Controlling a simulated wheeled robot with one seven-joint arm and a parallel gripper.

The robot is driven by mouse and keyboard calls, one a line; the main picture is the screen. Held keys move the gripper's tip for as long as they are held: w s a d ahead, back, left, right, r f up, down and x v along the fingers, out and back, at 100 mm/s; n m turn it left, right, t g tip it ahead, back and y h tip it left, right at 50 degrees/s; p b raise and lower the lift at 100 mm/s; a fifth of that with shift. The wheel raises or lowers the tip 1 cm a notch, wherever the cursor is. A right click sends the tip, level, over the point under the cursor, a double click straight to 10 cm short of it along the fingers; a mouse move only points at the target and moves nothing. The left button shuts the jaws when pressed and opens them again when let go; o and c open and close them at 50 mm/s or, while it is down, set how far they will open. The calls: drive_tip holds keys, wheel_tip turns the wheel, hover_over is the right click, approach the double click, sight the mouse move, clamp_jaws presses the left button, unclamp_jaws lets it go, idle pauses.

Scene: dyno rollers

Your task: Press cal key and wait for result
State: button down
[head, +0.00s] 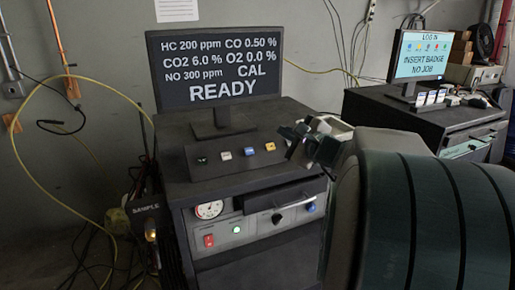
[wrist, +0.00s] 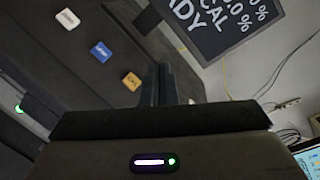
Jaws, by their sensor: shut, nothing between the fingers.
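The yellow-orange cal key (head: 270,146) is the rightmost in a row of keys on the sloped panel of the dark analyzer cabinet. In the wrist view the cal key (wrist: 131,81) lies just left of my fingertips, apart from them in the picture. My gripper (head: 292,142) is shut and empty, to the right of the key. Its dark fingers (wrist: 158,78) are together in the wrist view. The monitor (head: 222,72) above the panel reads HC 200 ppm, CO 0.50 %, CO2 6.0 %, O2 0.0 %, NO 300 ppm, CAL READY.
Blue (head: 249,151), white (head: 226,155) and dark green (head: 202,159) keys sit left of the cal key. A half-open drawer (head: 268,197) juts out below the panel. A second cabinet with a login screen (head: 423,57) stands at right. A yellow hose (head: 75,148) hangs at left.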

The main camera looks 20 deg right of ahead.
sight(271, 147)
drive_tip(key=w+f+b, duration=0.1)
drive_tip(key=f, duration=0.1)
drive_tip(key=w+f+b, duration=0.1)
drive_tip(key=w+f, duration=0.1)
drive_tip(key=shift+f+b, duration=0.1)
drive_tip(key=shift+b, duration=0.3)
drive_tip(key=shift+w+a+f+b, duration=0.1)
drive_tip(key=shift+w+f+b, duration=0.3)
drive_tip(key=shift+w+b, duration=0.2)
drive_tip(key=shift+f, duration=0.1)
idle(1.2)
drive_tip(key=shift+w+f+b, duration=0.2)
drive_tip(key=shift+f+b, duration=0.05)
drive_tip(key=shift+b, duration=0.45)
drive_tip(key=shift+w+f+b, duration=0.25)
drive_tip(key=shift+b, duration=0.2)
idle(0.4)
idle(0.4)
drive_tip(key=shift+s+r, duration=0.5)
drive_tip(key=shift+r, duration=0.1)
drive_tip(key=shift+r, duration=0.1)
